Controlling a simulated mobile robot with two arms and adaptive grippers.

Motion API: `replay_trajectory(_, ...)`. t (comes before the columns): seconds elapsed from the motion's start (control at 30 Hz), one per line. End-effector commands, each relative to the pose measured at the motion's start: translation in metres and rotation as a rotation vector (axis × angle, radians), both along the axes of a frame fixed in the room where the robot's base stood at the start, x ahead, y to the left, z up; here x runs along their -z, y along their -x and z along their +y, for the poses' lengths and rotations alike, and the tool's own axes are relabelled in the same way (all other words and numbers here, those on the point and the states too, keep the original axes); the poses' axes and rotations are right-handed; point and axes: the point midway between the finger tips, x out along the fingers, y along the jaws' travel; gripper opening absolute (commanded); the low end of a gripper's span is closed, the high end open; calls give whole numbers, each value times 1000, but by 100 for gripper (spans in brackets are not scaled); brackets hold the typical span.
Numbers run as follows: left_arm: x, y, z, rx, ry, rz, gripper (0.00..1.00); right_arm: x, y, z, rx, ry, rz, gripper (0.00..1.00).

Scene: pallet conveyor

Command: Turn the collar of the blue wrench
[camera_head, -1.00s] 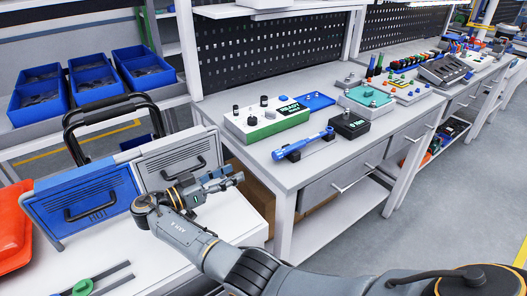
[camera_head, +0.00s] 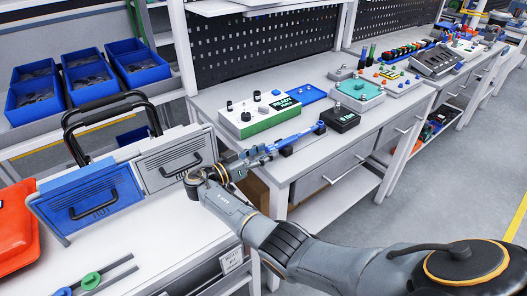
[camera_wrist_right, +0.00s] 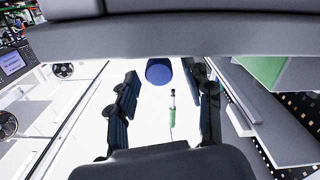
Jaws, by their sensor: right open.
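The blue wrench (camera_head: 303,138) lies along the front edge of the grey workbench, on a dark holder. My right gripper (camera_head: 250,156) is at its near left end and overlaps it in the head view. In the right wrist view the open fingers (camera_wrist_right: 165,105) stand apart, with a round blue end (camera_wrist_right: 158,71) showing between them and farther up; I take it to be the wrench. I cannot tell whether either finger touches it. The collar cannot be made out clearly. My left gripper is not in view.
A black box (camera_head: 340,118) stands just beyond the wrench. A white and green device (camera_head: 258,115) marked READY and a blue tray (camera_head: 305,94) lie behind it. A blue case (camera_head: 88,198) and grey case (camera_head: 178,158) stand to the left. Blue bins (camera_head: 88,76) are farther back.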

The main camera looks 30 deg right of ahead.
Motion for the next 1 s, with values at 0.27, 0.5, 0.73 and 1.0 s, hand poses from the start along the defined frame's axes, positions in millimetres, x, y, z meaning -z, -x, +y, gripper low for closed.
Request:
replay_trajectory(0.27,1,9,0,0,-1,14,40,0,0,0,0,0,1,22)
replay_trajectory(0.5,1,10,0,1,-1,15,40,0,0,0,0,0,2,0)
replay_trajectory(0.73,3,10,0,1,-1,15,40,1,0,0,0,4,48,0)
replay_trajectory(1.0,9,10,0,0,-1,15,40,1,-1,0,-1,18,218,0)
